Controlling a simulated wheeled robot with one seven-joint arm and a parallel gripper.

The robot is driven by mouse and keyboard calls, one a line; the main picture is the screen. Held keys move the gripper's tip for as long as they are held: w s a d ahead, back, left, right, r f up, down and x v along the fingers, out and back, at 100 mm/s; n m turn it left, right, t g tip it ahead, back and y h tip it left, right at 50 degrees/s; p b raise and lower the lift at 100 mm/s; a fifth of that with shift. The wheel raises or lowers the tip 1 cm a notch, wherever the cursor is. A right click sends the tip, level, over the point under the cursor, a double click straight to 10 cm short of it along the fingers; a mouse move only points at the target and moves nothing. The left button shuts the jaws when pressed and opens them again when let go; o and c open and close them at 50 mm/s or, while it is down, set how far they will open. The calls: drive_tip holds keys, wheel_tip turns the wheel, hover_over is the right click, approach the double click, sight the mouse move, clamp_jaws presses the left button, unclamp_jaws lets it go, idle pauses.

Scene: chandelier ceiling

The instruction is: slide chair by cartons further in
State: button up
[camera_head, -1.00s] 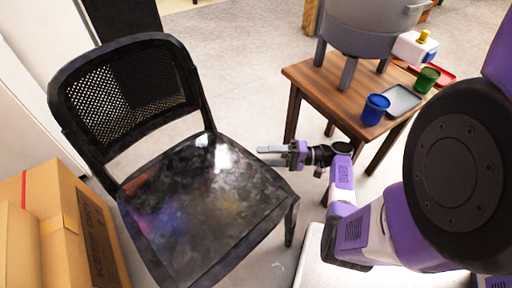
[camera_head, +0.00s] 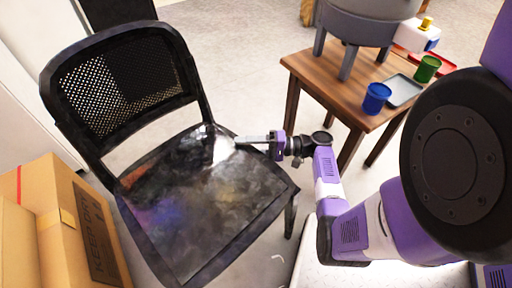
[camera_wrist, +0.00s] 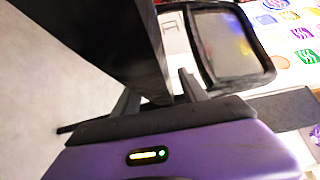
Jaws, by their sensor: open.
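The black chair (camera_head: 200,210) stands in the left half of the head view, with a mesh backrest at the far left and a glossy seat. Cardboard cartons (camera_head: 62,225) stand close by its left side, at the lower left. My gripper (camera_head: 245,140) is open and points left, its fingers appearing over the right rear part of the seat, near the backrest post. I cannot tell whether it touches the chair. In the wrist view, a dark panel (camera_wrist: 120,45) reaches down to between the fingers of my gripper (camera_wrist: 160,92); which chair part it is cannot be told.
A small wooden table (camera_head: 310,75) stands to the right of the chair, with a grey round vessel (camera_head: 365,25), a blue cup (camera_head: 376,97), a green cup (camera_head: 427,68) and a grey tray (camera_head: 404,91). Pale floor (camera_head: 235,50) is open behind the chair.

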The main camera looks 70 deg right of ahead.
drive_tip(key=shift+x, duration=0.9)
clamp_jaws()
idle(0.9)
